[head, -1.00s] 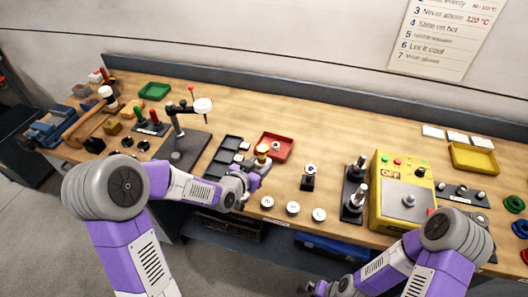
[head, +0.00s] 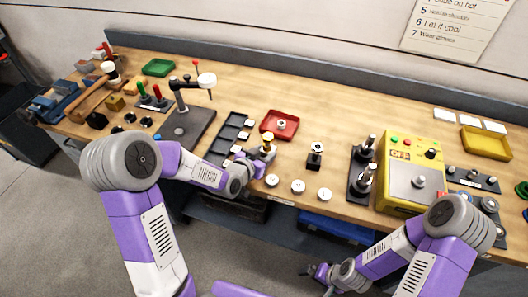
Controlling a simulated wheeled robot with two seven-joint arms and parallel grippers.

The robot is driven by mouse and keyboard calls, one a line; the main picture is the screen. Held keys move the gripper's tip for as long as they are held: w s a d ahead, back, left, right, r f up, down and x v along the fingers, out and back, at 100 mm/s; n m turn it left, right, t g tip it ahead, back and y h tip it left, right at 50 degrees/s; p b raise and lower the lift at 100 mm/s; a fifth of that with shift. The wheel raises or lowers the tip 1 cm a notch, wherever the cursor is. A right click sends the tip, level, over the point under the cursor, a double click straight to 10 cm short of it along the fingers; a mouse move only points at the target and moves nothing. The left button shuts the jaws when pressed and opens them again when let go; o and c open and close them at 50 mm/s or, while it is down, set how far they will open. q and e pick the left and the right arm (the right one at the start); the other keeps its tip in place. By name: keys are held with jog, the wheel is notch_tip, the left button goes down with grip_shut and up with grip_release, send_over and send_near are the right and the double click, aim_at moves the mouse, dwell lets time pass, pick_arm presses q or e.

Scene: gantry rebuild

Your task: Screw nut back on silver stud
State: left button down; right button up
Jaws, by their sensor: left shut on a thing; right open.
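My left gripper (head: 265,154) is shut on a small brass-coloured piece (head: 268,138), held upright at the front left of the red tray (head: 291,133). Whether this piece includes the nut is too small to tell. A small silvery piece (head: 281,124) lies in the red tray. A black block with a silver top (head: 316,151) stands to the right of my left gripper. A black plate (head: 357,186) further right carries two upright silver studs, one behind (head: 369,143) and one in front (head: 364,178). My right gripper (head: 316,271) is open and low, in front of the bench edge.
Several white round discs (head: 298,186) lie along the front edge. A yellow box marked OFF (head: 398,190) stands right of the stud plate. A black compartment tray (head: 222,145) and a lamp-like stand (head: 186,112) are to the left. Bare bench lies behind the black block.

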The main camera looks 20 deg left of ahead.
pick_arm(q)
jog(key=shift+c, duration=2.3)
grip_release()
jog(key=shift+s+f, duration=0.1)
